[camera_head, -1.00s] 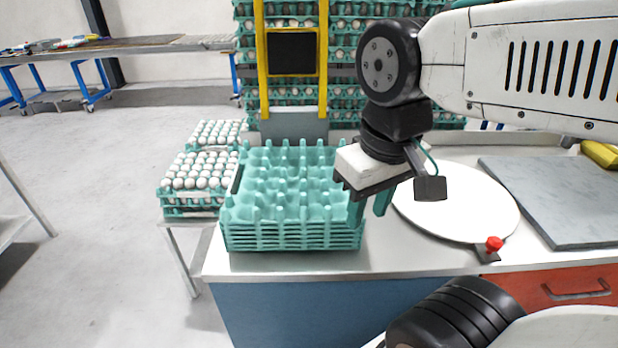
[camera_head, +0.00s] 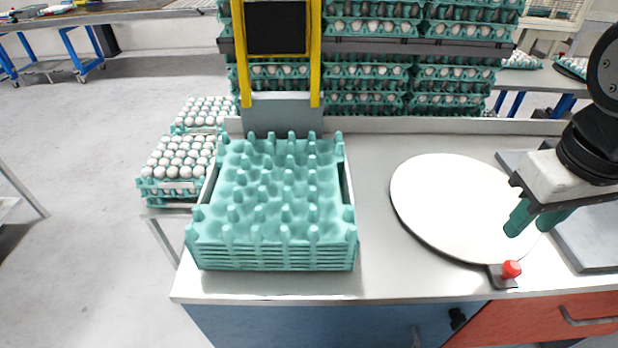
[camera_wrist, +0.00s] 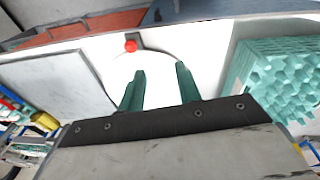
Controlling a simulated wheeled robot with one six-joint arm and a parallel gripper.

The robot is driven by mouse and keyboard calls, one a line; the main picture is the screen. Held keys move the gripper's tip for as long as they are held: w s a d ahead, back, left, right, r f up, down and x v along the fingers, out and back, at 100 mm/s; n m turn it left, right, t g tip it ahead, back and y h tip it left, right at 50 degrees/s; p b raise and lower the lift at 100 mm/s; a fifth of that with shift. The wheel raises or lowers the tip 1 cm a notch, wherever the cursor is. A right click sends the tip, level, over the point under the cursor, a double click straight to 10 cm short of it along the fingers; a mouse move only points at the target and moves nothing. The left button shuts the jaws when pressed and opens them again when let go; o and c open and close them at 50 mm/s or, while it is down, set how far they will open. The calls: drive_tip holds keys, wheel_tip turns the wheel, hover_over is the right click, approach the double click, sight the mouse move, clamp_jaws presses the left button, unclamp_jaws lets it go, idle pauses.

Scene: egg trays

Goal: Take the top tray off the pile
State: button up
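A pile of empty teal egg trays (camera_head: 275,258) stands on the left part of the counter in the head view. Its top tray (camera_head: 265,190) lies flat with its cups and pegs bare. The pile also shows at the right of the wrist view (camera_wrist: 285,75). My gripper (camera_head: 535,222) is at the right in the head view, above the right edge of the white round plate, well apart from the pile. Its two teal fingers are spread with nothing between them, as the wrist view (camera_wrist: 160,88) shows.
A white round plate (camera_head: 450,205) with a red knob (camera_head: 511,269) lies right of the pile. A grey slab (camera_head: 590,240) is farther right. Trays full of eggs (camera_head: 180,160) stand left of the pile. A yellow frame (camera_head: 315,60) and stacked egg trays (camera_head: 370,75) rise behind.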

sight(288, 174)
drive_tip(key=w+a+f+n+t+h, duration=0.1)
drive_tip(key=w+a+n+t+h, duration=0.1)
drive_tip(key=w+a+n, duration=0.4)
drive_tip(key=w+a+f+n+t+h, duration=0.1)
drive_tip(key=w+a+n, duration=0.1)
drive_tip(key=w+n, duration=0.6)
drive_tip(key=a+f+n+t+y, duration=0.1)
drive_tip(key=a+n, duration=0.6)
drive_tip(key=a, duration=0.1)
drive_tip(key=w+a+f+n+t+y, duration=0.1)
drive_tip(key=a+f+n+t, duration=0.1)
drive_tip(key=a+n, duration=0.4)
drive_tip(key=w+a+f+n+t+y, duration=0.1)
drive_tip(key=a+f+n+y, duration=0.1)
drive_tip(key=a+n, duration=0.5)
drive_tip(key=shift+a+f+n+t, duration=0.15)
drive_tip(key=shift+a, duration=0.7)
drive_tip(key=shift+a+f+n+t, duration=0.1)
drive_tip(key=shift+a+n+t, duration=0.05)
drive_tip(key=shift+a, duration=0.65)
drive_tip(key=x, duration=0.4)
drive_tip(key=a+x, duration=0.1)
drive_tip(key=x, duration=0.2)
drive_tip(key=shift+s+f, duration=0.1)
drive_tip(key=shift+w+f, duration=0.25)
drive_tip(key=shift+f, duration=0.05)
clamp_jaws()
